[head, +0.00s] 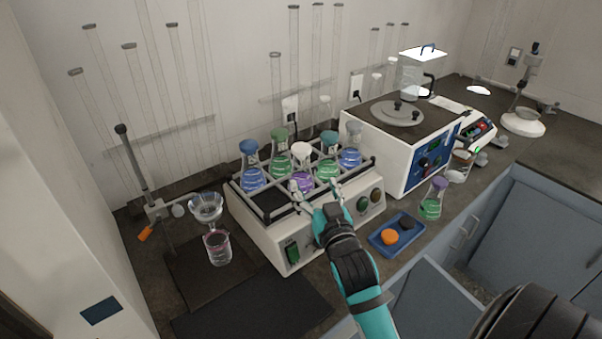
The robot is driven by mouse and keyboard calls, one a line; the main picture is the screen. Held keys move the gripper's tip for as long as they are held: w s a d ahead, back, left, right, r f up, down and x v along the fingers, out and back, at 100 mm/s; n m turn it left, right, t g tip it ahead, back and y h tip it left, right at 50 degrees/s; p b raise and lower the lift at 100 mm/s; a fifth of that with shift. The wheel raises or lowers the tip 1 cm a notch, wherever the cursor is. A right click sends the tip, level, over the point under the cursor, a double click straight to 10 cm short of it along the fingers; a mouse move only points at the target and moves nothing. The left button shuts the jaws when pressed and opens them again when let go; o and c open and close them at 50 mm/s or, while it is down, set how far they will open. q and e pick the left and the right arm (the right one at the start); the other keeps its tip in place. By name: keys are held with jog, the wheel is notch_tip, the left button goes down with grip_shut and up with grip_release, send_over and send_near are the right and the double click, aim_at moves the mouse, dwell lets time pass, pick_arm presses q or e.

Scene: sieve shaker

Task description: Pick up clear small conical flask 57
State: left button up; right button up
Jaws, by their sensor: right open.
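Several clear conical flasks with coloured liquid and stoppers stand in the rack of a white shaker (262,232). They include a blue one (252,178), a green one at the back (280,161), a white-stoppered purple one (301,160), a front green one (327,169) and a blue one at right (350,157). Another clear flask with green liquid and a purple stopper (432,203) stands on the bench at right. I cannot read which is number 57. My right gripper (315,188) is open at the rack's front, its fingertips near the purple flask, which it partly hides. My left gripper is out of view.
A blue tray (378,240) with an orange and a dark piece lies right of the shaker. A beaker (217,248) sits under a funnel (206,207) by a stand at left. A white box-shaped instrument (400,160) stands close behind right. Dark mats cover the front left.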

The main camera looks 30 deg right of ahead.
aim_at(303, 166)
jog(key=x, duration=0.5)
jog(key=shift+w+d+f+p, duration=0.15)
jog(key=shift+w+p, duration=0.1)
jog(key=shift+p, duration=0.15)
jog(key=shift+w, duration=0.35)
jog(key=shift+w+d, duration=0.2)
jog(key=shift+w, duration=0.15)
jog(key=p+x, duration=0.1)
jog(key=x, duration=0.2)
jog(key=shift+w+d+p, duration=0.1)
jog(key=shift+w+p, duration=0.2)
jog(key=shift+w, duration=0.1)
jog(key=shift+w+d+f, duration=0.15)
jog(key=shift+w, duration=0.25)
jog(key=shift+s, duration=0.1)
jog(key=shift+c, duration=0.9)
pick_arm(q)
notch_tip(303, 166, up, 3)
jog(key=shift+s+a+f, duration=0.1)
pick_arm(e)
grip_shut()
